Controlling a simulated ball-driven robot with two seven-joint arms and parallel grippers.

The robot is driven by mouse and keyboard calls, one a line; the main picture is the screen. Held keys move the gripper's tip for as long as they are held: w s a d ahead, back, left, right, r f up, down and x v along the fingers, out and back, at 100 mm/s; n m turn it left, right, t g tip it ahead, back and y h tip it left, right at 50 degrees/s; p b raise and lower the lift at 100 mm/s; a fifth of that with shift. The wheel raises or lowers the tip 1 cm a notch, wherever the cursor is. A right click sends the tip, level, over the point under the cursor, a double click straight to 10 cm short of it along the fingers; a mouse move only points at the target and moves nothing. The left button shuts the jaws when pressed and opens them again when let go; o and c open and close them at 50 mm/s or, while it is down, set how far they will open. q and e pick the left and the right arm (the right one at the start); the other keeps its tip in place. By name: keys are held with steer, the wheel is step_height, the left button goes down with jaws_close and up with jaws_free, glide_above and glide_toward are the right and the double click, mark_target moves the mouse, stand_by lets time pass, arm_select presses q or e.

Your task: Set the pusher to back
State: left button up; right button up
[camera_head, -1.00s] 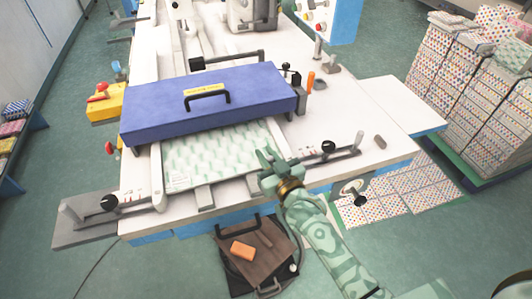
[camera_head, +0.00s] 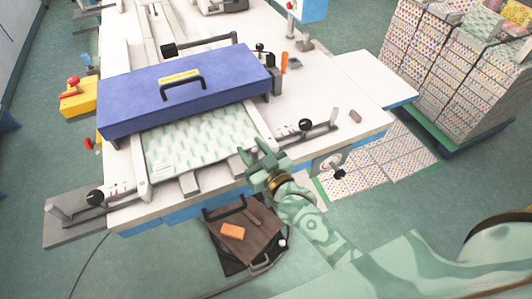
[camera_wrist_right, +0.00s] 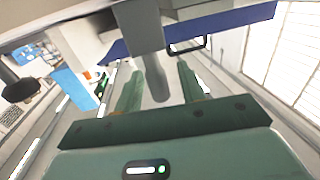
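The worktable (camera_head: 330,85) carries a blue cover (camera_head: 210,90) with a black handle and a green-and-white patterned sheet (camera_head: 200,140) below it. Two grey tabs stick out at the sheet's front edge, one at the left (camera_head: 189,184) and one nearer my gripper (camera_head: 237,167). I cannot tell for certain which part is the pusher. My right gripper (camera_head: 257,149) is open at the sheet's front right corner. In the right wrist view, a grey bar with a rounded end (camera_wrist_right: 155,78) shows between the spread fingers (camera_wrist_right: 160,85); contact is not clear. My left gripper is out of view.
Black-knobbed slides sit at the table's front left (camera_head: 95,198) and right (camera_head: 306,125). A brown stool-like seat (camera_head: 255,240) with an orange block (camera_head: 232,231) stands below the front edge. Stacked patterned packs (camera_head: 450,75) stand at the right.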

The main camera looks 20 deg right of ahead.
steer(key=s+d+p, duration=0.1)
steer(key=s+d, duration=0.2)
steer(key=s, duration=1.2)
steer(key=shift+s+p, duration=0.35)
steer(key=s+d+f+n+g+h, duration=0.1)
steer(key=s+f+g, duration=0.35)
steer(key=f, duration=0.65)
steer(key=s+d+f+g, duration=0.1)
steer(key=s+f+g, duration=0.35)
steer(key=f, duration=0.75)
steer(key=s+d+f+g+h, duration=0.1)
steer(key=s+f+g, duration=0.3)
steer(key=s+f, duration=0.4)
steer(key=s+d+f+g+h, duration=0.1)
steer(key=s+d+f+g, duration=0.2)
steer(key=s+f, duration=0.4)
steer(key=s+d, duration=0.1)
steer(key=s, duration=0.6)
steer(key=shift+s+d+f+n+g, duration=0.2)
steer(key=shift+s+f+n+g, duration=0.1)
steer(key=shift+f+g, duration=0.1)
